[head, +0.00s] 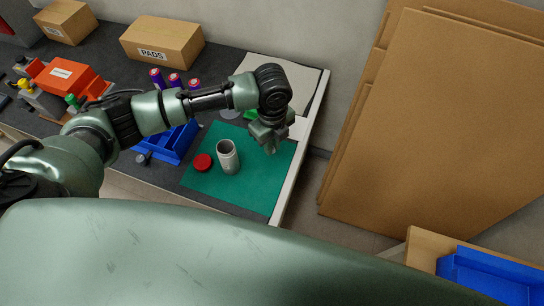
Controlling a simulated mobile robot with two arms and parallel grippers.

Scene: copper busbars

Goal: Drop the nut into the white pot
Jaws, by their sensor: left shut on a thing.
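The white pot (229,160) stands upright and open on the green mat (252,188). A red lid (203,162) lies on the mat just left of the pot. My left gripper (271,148) points down above the mat, to the right of the pot and apart from it. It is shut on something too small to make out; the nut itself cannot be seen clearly. My right gripper is not in view.
A blue bin (178,146) sits left of the mat. Purple cylinders with red tops (174,80) stand behind my arm. A PADS box (162,43) is at the back. Cardboard sheets (440,120) lean at the right, beyond the table's pale edge (294,180).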

